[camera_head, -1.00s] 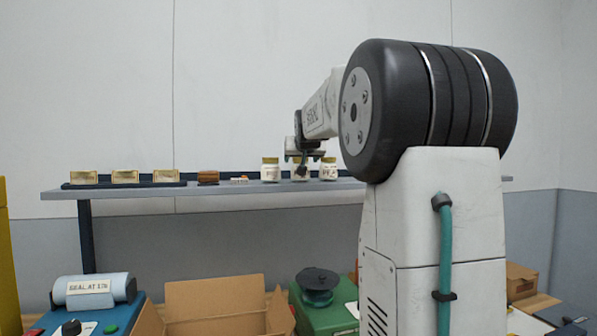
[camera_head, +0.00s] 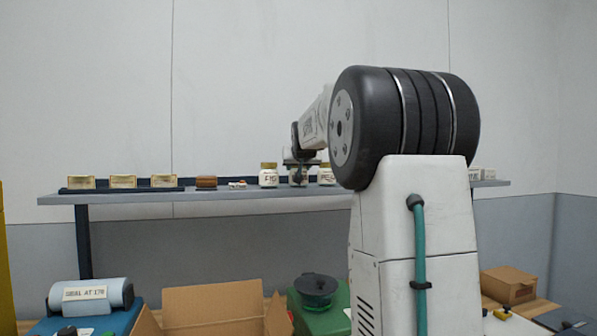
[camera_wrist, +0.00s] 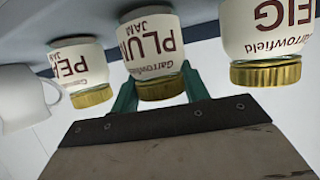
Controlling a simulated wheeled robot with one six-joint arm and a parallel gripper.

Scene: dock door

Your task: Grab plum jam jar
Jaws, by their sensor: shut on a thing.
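The plum jam jar (camera_wrist: 151,48) has a white label reading PLUM JAM and a gold lid. It appears upside down in the wrist view, between the two green fingers of my gripper (camera_wrist: 160,88). The fingers are shut on it around the lid. In the head view my gripper (camera_head: 299,165) covers much of the plum jam jar (camera_head: 298,180), which is at the shelf. The fig jar (camera_wrist: 264,32) and the pear jar (camera_wrist: 77,65) stand on either side; the head view shows the fig jar (camera_head: 269,177) left and the pear jar (camera_head: 326,177) right.
The shelf (camera_head: 250,195) also holds several labelled boxes (camera_head: 123,182) and a brown item (camera_head: 206,182). A white mug (camera_wrist: 22,98) is beside the pear jar. Below are an open carton (camera_head: 213,303) and a green machine (camera_head: 318,292).

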